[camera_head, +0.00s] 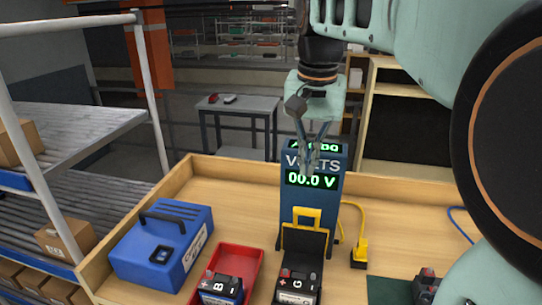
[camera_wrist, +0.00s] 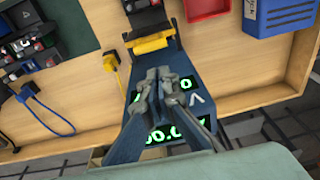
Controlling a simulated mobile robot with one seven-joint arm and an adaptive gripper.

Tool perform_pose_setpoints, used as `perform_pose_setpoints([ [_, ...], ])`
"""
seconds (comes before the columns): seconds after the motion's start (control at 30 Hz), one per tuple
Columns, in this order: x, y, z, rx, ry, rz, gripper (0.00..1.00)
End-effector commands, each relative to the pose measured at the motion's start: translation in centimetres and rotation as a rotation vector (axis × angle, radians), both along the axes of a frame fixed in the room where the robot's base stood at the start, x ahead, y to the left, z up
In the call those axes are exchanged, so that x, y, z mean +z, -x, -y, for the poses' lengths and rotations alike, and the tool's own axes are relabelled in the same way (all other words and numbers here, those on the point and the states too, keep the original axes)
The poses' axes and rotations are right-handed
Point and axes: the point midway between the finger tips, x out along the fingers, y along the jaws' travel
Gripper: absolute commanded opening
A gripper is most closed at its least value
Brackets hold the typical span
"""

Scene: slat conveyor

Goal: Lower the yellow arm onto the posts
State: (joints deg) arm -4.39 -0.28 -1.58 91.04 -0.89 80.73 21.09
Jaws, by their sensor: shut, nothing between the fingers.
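The yellow arm (camera_head: 305,211) stands raised as an upright frame at the front of the blue volt tester (camera_head: 318,210), behind the black cradle. In the wrist view the yellow arm (camera_wrist: 152,43) is a bar across the cradle's near end. Battery C (camera_head: 297,286) sits in the cradle; its posts face up and the arm is clear of them. The tester's display reads 00.0 V. My gripper (camera_head: 312,172) is shut and empty in front of the display, above the yellow arm. In the wrist view my gripper (camera_wrist: 163,73) points toward the bar, apart from it.
A blue box with a black handle (camera_head: 165,243) and a red tray (camera_head: 247,262) holding battery B (camera_head: 220,288) stand left of the cradle. A yellow plug on a cable (camera_head: 359,252) lies close right of the tester. A wooden rim (camera_head: 400,188) edges the bench.

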Motion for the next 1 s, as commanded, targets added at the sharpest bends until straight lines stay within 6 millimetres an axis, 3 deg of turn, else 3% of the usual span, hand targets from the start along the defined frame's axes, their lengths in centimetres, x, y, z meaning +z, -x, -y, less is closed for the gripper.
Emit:
perform_pose_setpoints([
  [0.13, -0.2, 0.5, 1.0, 0.0, 0.031, -0.02, 0.0],
  [0.57, -0.6, 0.5, 1.1, 0.002, 0.035, -0.021, 0.0],
  [1.0, -7.5, -0.4, 1.4, 0.001, 0.035, -0.024, 0.0],
])
